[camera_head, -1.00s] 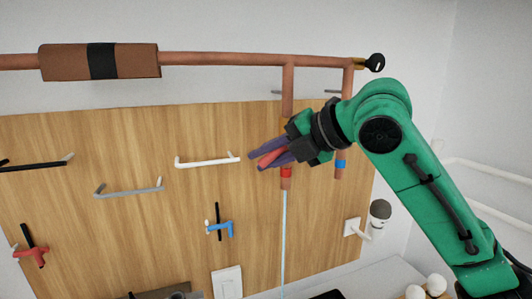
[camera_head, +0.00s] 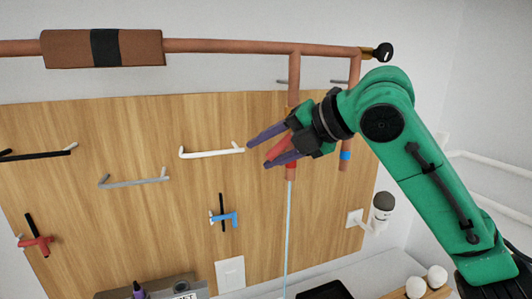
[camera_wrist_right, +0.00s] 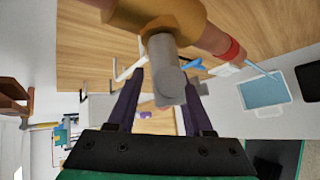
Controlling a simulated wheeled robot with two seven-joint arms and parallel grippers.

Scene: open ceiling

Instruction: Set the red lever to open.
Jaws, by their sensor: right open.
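The red lever (camera_head: 277,150) shows between the two purple fingers of my right gripper (camera_head: 258,154) in the head view. It is beside the copper drop pipe on the wooden board, and its base is hidden behind the gripper. The fingers are spread apart, with a gap visible between the upper finger and the lever. In the right wrist view, a grey cylinder (camera_wrist_right: 163,70) on a brass body (camera_wrist_right: 160,15) lies between the open fingers. I cannot tell there whether either finger touches it. My left gripper is not in view.
A second drop pipe with a blue band (camera_head: 345,156) is close behind my right arm. White (camera_head: 212,153) and grey (camera_head: 135,181) bar handles and a blue tap (camera_head: 224,218) are on the board (camera_head: 120,230). A thin pale blue line (camera_head: 287,235) hangs below the pipe.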

